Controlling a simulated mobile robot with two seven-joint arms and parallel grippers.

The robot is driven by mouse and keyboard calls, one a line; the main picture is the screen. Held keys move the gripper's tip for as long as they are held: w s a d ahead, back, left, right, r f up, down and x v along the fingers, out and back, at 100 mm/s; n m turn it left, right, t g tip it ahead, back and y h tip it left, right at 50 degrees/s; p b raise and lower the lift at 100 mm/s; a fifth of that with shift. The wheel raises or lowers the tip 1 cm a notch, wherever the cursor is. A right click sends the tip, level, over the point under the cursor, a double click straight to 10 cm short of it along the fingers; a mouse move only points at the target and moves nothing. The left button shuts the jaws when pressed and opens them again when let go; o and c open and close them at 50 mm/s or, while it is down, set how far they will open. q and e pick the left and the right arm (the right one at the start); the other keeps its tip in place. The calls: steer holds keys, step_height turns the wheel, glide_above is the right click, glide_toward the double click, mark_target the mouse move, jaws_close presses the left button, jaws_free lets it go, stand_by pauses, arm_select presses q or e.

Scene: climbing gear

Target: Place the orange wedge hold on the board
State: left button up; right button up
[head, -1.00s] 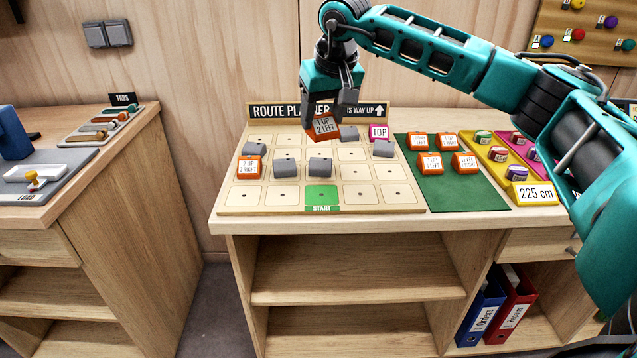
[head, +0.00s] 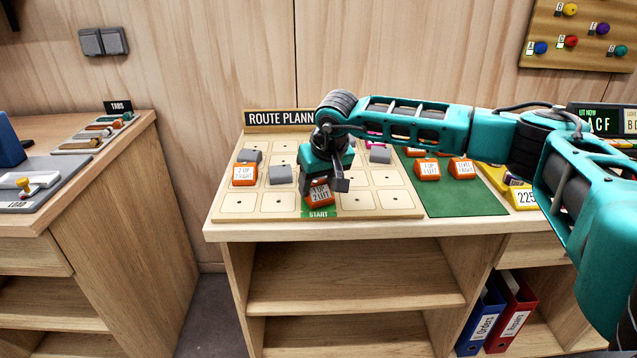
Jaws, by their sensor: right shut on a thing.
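My right gripper (head: 327,182) is shut on an orange wedge hold (head: 319,193) marked "1 UP 2 LEFT". It holds the wedge low at the green START square (head: 318,213) of the route planner board (head: 380,213). I cannot tell whether the wedge touches the board. Another orange wedge (head: 244,175), marked "2 UP 1 RIGHT", sits on the board's left column. Grey wedges (head: 281,174) sit on other squares. My arm hides part of the board and most of the pink TOP piece. My left gripper is out of view.
Orange wedges (head: 428,170) lie on the green mat (head: 465,203) right of the board, partly behind my arm. A yellow tray with a "225 cm" label (head: 524,198) is farther right. The board's front right squares are free. A side counter (head: 130,140) stands at left.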

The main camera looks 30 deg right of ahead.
steer(key=o, duration=0.6)
steer(key=shift+f, duration=0.15)
steer(key=o, duration=0.5)
steer(key=shift+c, duration=0.2)
